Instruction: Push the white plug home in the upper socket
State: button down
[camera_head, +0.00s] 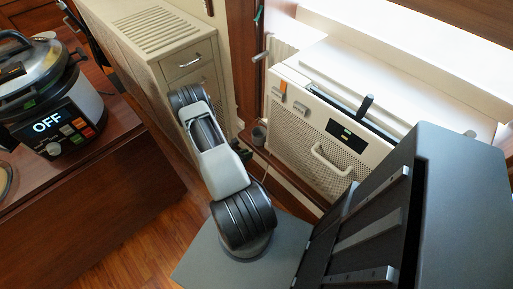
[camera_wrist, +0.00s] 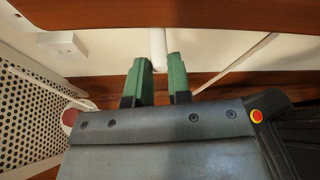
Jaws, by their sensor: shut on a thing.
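In the wrist view the two green fingers of my gripper (camera_wrist: 162,82) are closed on a white plug (camera_wrist: 158,48), a pale upright cylinder. Its far end meets the edge of a brown wooden board in the picture, and I cannot tell whether it touches anything there. A white box (camera_wrist: 62,46) is fixed to the pale wall at upper left, and I cannot tell whether it is a socket. The upper socket is not clearly seen. In the head view my arm hides most of the gripper, and the plug cannot be made out.
A wooden board (camera_wrist: 200,14) spans the top of the wrist view. A perforated white panel (camera_wrist: 28,115) stands at left. In the head view, a beige cabinet (camera_head: 150,45), a white perforated unit with a handle (camera_head: 330,160) and a cooker (camera_head: 50,100) surround my arm.

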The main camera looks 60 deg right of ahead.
jog(key=shift+w+a, duration=0.25)
jog(key=shift+a, duration=0.45)
dwell(0.6)
jog(key=shift+w+a, duration=0.2)
jog(key=shift+a, duration=0.4)
jog(key=shift+w+a, duration=0.15)
jog(key=shift+a, duration=0.4)
jog(key=shift+r, duration=0.1)
jog(key=shift+r+p+v, duration=0.25)
jog(key=shift+p+v, duration=0.3)
jog(key=shift+v, duration=1.15)
jog(key=shift+s, duration=0.15)
